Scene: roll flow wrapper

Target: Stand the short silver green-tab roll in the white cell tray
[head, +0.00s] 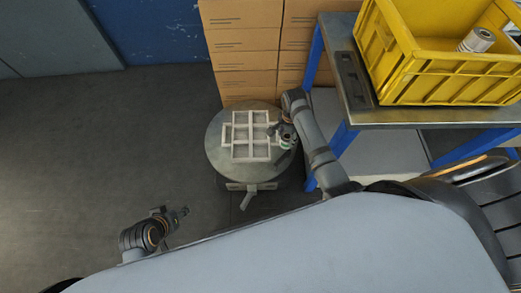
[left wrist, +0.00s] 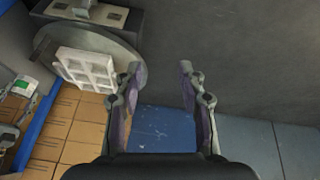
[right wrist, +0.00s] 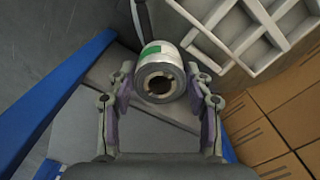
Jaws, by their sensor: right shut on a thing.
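The white cell tray (head: 240,137) lies on a round grey table in the head view, with its square cells facing up. It also shows in the right wrist view (right wrist: 252,42) and in the left wrist view (left wrist: 88,68). My right gripper (head: 285,136) is at the tray's right edge. In the right wrist view this gripper (right wrist: 161,85) is shut on the short silver roll (right wrist: 160,68), which has a green tab and a hollow end facing the camera. My left gripper (head: 184,212) is open and empty, low at the left, away from the tray; its fingers (left wrist: 158,80) are wide apart.
The round table (head: 217,160) has a narrow bare rim around the tray. Stacked cardboard boxes (head: 243,60) stand behind it. A blue-legged bench (head: 420,117) at the right bears a yellow crate (head: 440,90) with another silver roll (head: 477,40) in it. Open floor lies at the left.

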